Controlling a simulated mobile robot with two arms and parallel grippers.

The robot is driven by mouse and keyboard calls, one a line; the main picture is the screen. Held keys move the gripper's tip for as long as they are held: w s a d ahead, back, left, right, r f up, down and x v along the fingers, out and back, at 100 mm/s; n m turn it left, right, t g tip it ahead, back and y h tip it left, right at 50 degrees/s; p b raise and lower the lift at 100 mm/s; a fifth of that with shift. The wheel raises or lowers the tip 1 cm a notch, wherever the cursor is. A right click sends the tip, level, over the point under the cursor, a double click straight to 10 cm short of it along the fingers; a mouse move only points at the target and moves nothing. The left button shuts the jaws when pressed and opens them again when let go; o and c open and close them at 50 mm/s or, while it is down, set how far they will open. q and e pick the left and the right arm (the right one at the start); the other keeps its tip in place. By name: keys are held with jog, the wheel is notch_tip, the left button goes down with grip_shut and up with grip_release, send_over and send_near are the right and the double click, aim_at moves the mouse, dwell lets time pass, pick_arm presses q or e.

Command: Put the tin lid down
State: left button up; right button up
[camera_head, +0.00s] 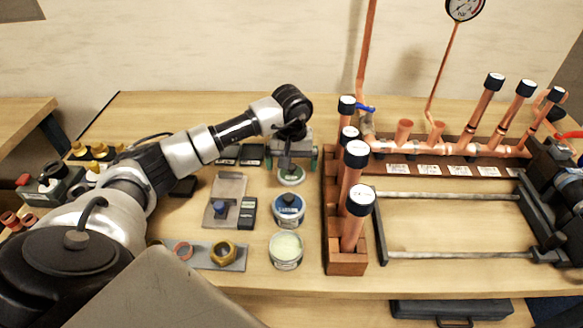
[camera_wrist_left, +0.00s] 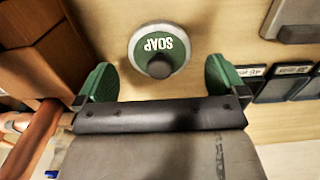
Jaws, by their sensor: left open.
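The round green tin lid, lettered SOAP and with a dark knob, shows in the left wrist view (camera_wrist_left: 145,65) and in the head view (camera_head: 291,178). It lies flat on the wooden table, label up. My left gripper (camera_head: 291,163) hangs just over and behind it, open, with its green finger pads apart. In the left wrist view the gripper (camera_wrist_left: 160,82) has one finger on each side of the lid, with nothing between the pads touching it. An uncovered tin with pale contents (camera_head: 286,252) stands nearer the front. My right gripper is not in view.
A blue-labelled tin (camera_head: 288,210) stands between the lid and the uncovered tin. A wooden rack (camera_head: 346,265) of copper pipes is close on the right. A grey plate (camera_head: 227,187) lies left.

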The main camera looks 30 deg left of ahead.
aim_at(292, 165)
pick_arm(q)
notch_tip(292, 165, up, 10)
jog(key=b, duration=0.1)
jog(key=shift+b, duration=0.35)
